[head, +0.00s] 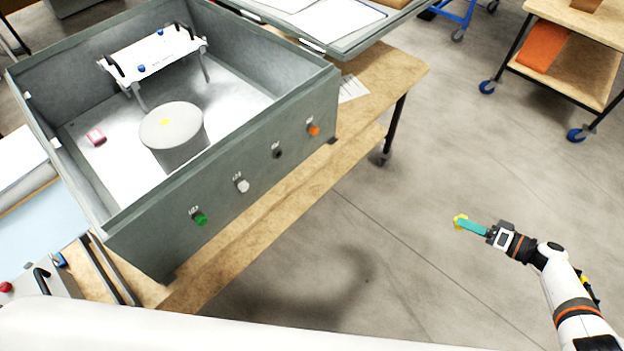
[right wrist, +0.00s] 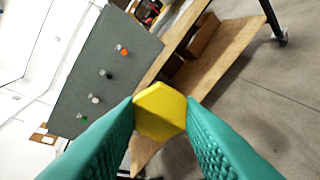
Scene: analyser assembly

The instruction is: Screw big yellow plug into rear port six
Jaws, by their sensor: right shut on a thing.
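The big yellow plug (head: 459,221) is held at the fingertips of my right gripper (head: 470,226), out over the open floor to the right of the analyser housing. In the right wrist view the plug (right wrist: 159,111) shows its flat hexagonal head between the two teal fingers. The grey analyser housing (head: 262,140) stands on a wooden bench, well apart from the plug. Its near wall carries a green plug (head: 201,219), a white one (head: 243,186), a black one (head: 278,153) and an orange one (head: 314,130). Their labels are too small to read, so I cannot tell which port is six.
Inside the open housing are a grey cylinder (head: 172,128), a white bracket (head: 153,54) and a small pink piece (head: 96,137). The wooden bench (head: 385,75) runs under it. A wheeled cart (head: 570,75) stands at the upper right. The floor between bench and right gripper is clear.

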